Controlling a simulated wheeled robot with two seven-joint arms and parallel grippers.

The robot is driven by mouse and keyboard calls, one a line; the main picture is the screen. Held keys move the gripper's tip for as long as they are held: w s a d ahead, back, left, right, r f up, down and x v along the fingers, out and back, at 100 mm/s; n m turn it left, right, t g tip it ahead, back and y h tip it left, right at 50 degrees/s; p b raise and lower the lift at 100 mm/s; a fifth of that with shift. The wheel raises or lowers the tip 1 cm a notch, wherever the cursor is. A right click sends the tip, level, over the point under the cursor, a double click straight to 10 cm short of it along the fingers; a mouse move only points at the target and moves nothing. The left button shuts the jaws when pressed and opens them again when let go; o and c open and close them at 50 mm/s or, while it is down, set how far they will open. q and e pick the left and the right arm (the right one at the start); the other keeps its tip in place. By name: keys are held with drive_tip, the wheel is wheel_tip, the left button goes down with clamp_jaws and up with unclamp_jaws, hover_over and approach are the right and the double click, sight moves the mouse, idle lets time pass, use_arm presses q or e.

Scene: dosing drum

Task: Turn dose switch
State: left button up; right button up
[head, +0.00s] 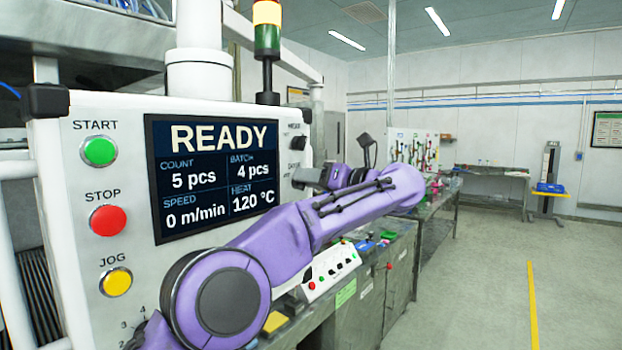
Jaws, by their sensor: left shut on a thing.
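The white control panel (130,230) fills the left of the head view. Its screen (212,178) reads READY, with count 5 pcs, batch 4 pcs, speed 0 m/min and heat 120 °C. My left gripper (301,177) is at the panel's right edge, below a small label that seems to read DOSER. It is shut on the dose switch there, which its fingers mostly hide. A black knob (300,143) sits just above, under another small label that is hard to read. My right gripper is not in view.
Green START (99,151), red STOP (108,220) and yellow JOG (116,282) buttons line the panel's left side. A low button box (330,272) stands on a bench beneath my left arm. A signal tower (267,40) rises behind. Open floor lies to the right.

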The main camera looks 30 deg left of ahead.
use_arm(q)
drive_tip(key=shift+r+m, duration=0.15)
drive_tip(key=shift+m, duration=0.15)
idle(0.4)
drive_tip(key=o, duration=1.1)
drive_tip(key=shift+c, duration=0.2)
drive_tip(key=d+b, duration=0.2)
drive_tip(key=d, duration=0.8)
drive_tip(key=shift+s+d, duration=0.2)
drive_tip(key=shift+s, duration=0.2)
